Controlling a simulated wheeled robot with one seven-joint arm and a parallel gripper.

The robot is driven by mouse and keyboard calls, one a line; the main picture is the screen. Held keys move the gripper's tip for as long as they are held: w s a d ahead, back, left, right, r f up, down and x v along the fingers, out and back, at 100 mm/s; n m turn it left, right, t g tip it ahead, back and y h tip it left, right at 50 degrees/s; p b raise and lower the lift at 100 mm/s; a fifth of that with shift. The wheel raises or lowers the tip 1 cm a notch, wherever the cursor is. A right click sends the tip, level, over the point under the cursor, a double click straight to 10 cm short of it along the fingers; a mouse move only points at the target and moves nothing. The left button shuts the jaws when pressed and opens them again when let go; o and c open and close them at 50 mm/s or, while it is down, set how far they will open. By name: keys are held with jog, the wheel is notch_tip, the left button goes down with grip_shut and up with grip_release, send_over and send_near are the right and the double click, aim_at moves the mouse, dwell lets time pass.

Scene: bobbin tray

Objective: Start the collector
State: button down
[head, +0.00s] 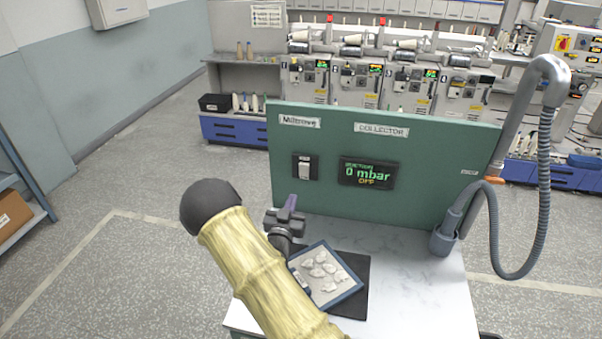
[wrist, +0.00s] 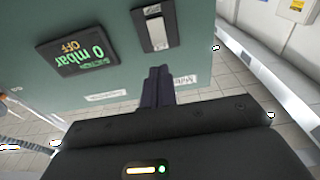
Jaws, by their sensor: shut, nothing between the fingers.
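The collector's green panel (head: 440,150) stands upright at the back of a white-topped table, with a "COLLECTOR" label (head: 382,130). A light rocker switch (head: 304,169) on a dark plate is on its left part; the wrist view shows this switch (wrist: 154,28) too. To its right, the display (head: 368,173) reads "0 mbar" and "OFF"; it appears upside down in the wrist view (wrist: 78,50). My gripper (head: 291,201) is shut and empty, in front of the panel just below the switch. In the wrist view its fingertips (wrist: 157,74) point toward the switch, apart from it.
A blue-edged tray (head: 357,291) holding several pale fluffy pieces lies on a black mat (head: 361,268), partly behind my arm. A grey hose (head: 545,180) hangs from a metal pipe at the table's right. Textile machines (head: 400,85) stand behind the panel.

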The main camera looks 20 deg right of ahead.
aim_at(304, 167)
jog(key=p+x, duration=0.5)
jog(key=x, duration=0.6)
jog(key=shift+w+d+r, duration=0.2)
jog(key=shift+r, duration=0.05)
jog(key=shift+w+d+f+p, duration=0.1)
jog(key=shift+w+d+p, duration=0.25)
jog(key=shift+w, duration=0.15)
jog(key=shift+w+a, duration=0.1)
jog(key=shift+w, duration=0.1)
jog(key=shift+s+d, duration=0.1)
jog(key=shift+d, duration=0.15)
jog(key=shift+a, duration=0.15)
